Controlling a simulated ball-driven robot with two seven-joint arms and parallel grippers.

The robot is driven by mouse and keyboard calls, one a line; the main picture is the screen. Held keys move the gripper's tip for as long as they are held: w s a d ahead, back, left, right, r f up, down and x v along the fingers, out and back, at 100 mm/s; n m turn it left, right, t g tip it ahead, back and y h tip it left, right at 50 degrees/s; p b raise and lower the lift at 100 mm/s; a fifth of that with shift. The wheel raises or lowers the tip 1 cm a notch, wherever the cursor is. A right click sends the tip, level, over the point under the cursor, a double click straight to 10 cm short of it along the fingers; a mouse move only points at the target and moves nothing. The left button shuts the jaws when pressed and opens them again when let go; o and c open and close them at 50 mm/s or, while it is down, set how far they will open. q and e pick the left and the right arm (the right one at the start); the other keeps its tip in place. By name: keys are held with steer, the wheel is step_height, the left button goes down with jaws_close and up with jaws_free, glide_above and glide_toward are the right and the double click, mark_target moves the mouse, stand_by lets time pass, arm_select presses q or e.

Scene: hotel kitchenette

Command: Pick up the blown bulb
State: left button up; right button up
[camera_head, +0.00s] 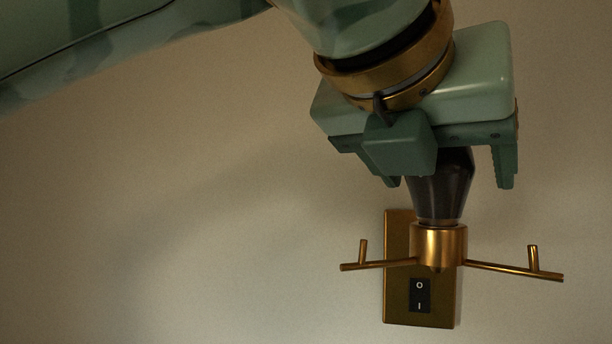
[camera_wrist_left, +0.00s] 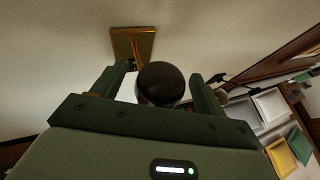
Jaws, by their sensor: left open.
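The blown bulb (camera_head: 441,192) is dark and smoky and stands upright in a brass socket (camera_head: 438,244) on the wall. Its top end is hidden behind my left gripper (camera_head: 448,184) in the head view. The gripper is open and points down from above, with one finger on each side of the bulb. In the left wrist view the bulb (camera_wrist_left: 161,84) shows as a dark rounded end between the two open fingers (camera_wrist_left: 160,88). I see gaps beside it; whether a finger touches it I cannot tell. My right gripper is not in view.
A brass wall plate (camera_head: 397,300) with a black rocker switch (camera_head: 420,295) is behind and below the socket. Thin brass arms (camera_head: 500,267) with short upright pegs reach out to both sides. White, yellow (camera_wrist_left: 281,158) and green pieces lie at the right of the wrist view. The wall left is bare.

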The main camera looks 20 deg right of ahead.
arm_select(q)
steer(key=shift+s+a, duration=0.1)
steer(key=shift+a, duration=0.1)
steer(key=c, duration=1)
steer(key=shift+r, duration=0.1)
steer(key=shift+c, duration=0.2)
